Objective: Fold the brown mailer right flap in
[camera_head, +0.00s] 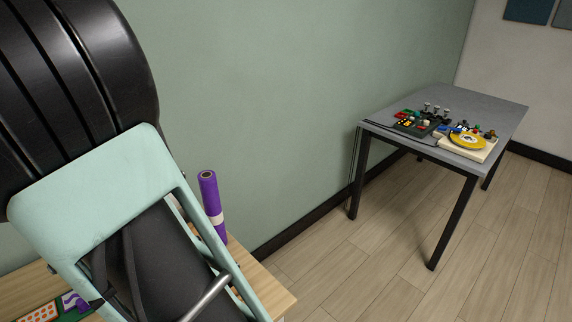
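The brown mailer and its right flap cannot be seen in the head view. A large black ridged part and a mint-green frame, which look like links of my own arm, fill the left side and hide much of what lies behind them. I cannot make out my gripper's fingers anywhere.
A wooden tabletop (272,293) shows at lower left, with an upright purple roll (210,196) and an orange-dotted item (40,313) on it. A grey table (474,101) at right holds a dark control panel (414,123) and a yellow disc device (467,142). Floor between is clear.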

